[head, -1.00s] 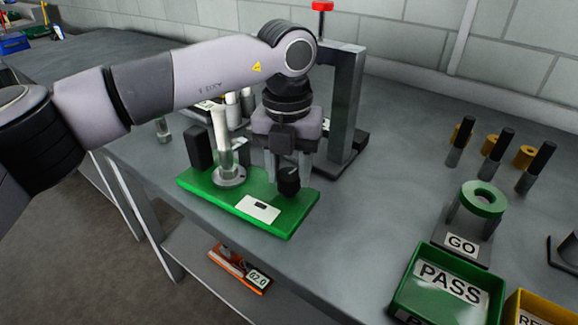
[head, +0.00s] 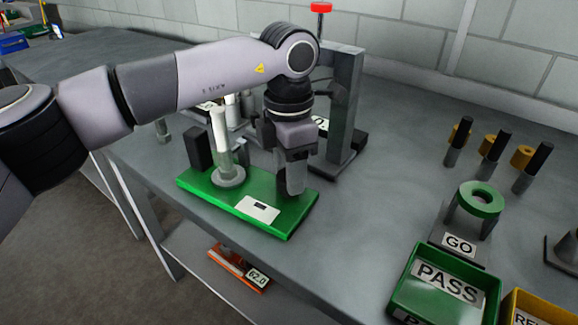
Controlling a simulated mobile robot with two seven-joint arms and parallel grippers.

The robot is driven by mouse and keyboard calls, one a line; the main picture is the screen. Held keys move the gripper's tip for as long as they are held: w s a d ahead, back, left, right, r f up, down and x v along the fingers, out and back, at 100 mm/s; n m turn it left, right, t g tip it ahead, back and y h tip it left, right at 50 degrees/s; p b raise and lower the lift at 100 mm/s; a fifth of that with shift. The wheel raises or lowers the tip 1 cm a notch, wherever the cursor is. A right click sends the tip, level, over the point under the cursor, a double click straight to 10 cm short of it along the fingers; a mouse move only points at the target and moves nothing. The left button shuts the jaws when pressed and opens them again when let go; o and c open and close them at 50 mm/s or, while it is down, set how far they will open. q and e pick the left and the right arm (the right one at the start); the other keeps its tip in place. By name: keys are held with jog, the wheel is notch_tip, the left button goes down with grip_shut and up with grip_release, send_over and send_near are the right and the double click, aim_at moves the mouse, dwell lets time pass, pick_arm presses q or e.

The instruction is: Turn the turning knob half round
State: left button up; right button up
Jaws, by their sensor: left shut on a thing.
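The green board (head: 198,184) lies on the grey bench and carries a white post in a round grey base, a black block and a small white label with a dark display. My left gripper (head: 291,190) points down over the right end of the board. It is shut on the turning knob, which its fingers hide almost wholly in the head view. The knob's pointing direction cannot be seen. My right gripper is not in view.
A grey press column (head: 346,115) with a red-topped rod stands close behind my left gripper. The green PASS tray (head: 400,296), the GO gauge (head: 462,246) and several dark-topped pins stand right. Bare bench (head: 375,210) lies between.

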pick_arm(q)
jog(key=m, duration=0.5)
jog(key=shift+r+m, duration=0.1)
jog(key=shift+m, duration=0.2)
jog(key=m, duration=0.6)
jog(key=shift+s+p, duration=0.1)
jog(key=shift+p, duration=0.25)
jog(key=m, duration=0.6)
jog(key=shift+m, duration=0.3)
jog(key=m, duration=0.5)
jog(key=shift+m, duration=0.4)
jog(key=o, duration=1.1)
jog(key=shift+c, duration=0.2)
jog(key=shift+s+r, duration=0.1)
jog(key=shift+r, duration=3.45)
